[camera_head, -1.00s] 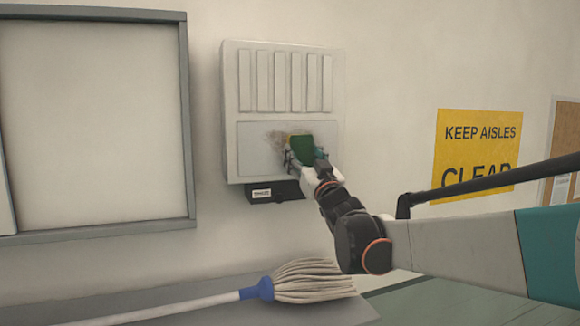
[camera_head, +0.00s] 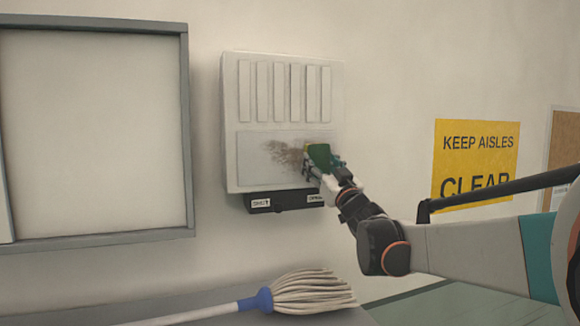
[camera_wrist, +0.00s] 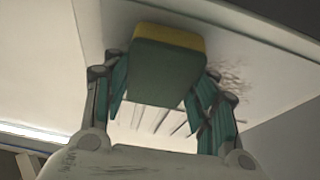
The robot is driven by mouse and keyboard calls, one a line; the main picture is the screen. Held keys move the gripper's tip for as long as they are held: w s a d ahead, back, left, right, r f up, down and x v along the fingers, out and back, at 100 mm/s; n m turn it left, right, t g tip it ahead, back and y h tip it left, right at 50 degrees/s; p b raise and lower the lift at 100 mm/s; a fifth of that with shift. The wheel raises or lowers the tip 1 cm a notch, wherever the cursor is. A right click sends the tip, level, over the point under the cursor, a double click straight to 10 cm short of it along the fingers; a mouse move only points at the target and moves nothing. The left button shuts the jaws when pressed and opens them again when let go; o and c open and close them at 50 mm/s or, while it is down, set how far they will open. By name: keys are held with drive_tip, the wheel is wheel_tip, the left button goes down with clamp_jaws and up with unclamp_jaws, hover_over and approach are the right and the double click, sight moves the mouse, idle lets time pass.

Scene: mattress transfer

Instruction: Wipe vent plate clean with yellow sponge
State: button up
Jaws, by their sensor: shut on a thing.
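The vent plate (camera_head: 262,172) is the flat lower panel of a pale wall unit, below its vertical slats. A brown smudge (camera_head: 284,154) marks the middle of the plate, and part of it shows in the wrist view (camera_wrist: 230,82). My gripper (camera_head: 318,168) is at the right part of the plate, right of the smudge. It is shut on a sponge (camera_wrist: 165,70) with a green side and a yellow layer. In the wrist view the yellow layer is toward the plate. I cannot tell whether it touches the plate.
A black strip with white labels (camera_head: 285,200) runs under the unit. A mop (camera_head: 300,292) lies on the grey surface below. A grey-framed board (camera_head: 95,130) hangs left; a yellow sign (camera_head: 475,160) hangs right. The wall around the unit is clear.

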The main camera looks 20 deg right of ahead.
approach(262, 150)
drive_tip(key=shift+w+a+f, duration=0.1)
drive_tip(key=shift+w, duration=1.25)
drive_tip(key=shift+w+a, duration=0.1)
drive_tip(key=shift+w, duration=1.25)
drive_tip(key=shift+d+r+p, duration=0.1)
drive_tip(key=shift+r+p, duration=0.5)
drive_tip(key=shift+r, duration=0.75)
drive_tip(key=shift+d+f, duration=0.15)
drive_tip(key=shift+d, duration=2.75)
drive_tip(key=shift+w+d+b, duration=0.15)
drive_tip(key=shift+d+b, duration=0.4)
drive_tip(key=shift+d, duration=4.15)
drive_tip(key=shift+a, duration=0.1)
drive_tip(key=shift+a, duration=3.85)
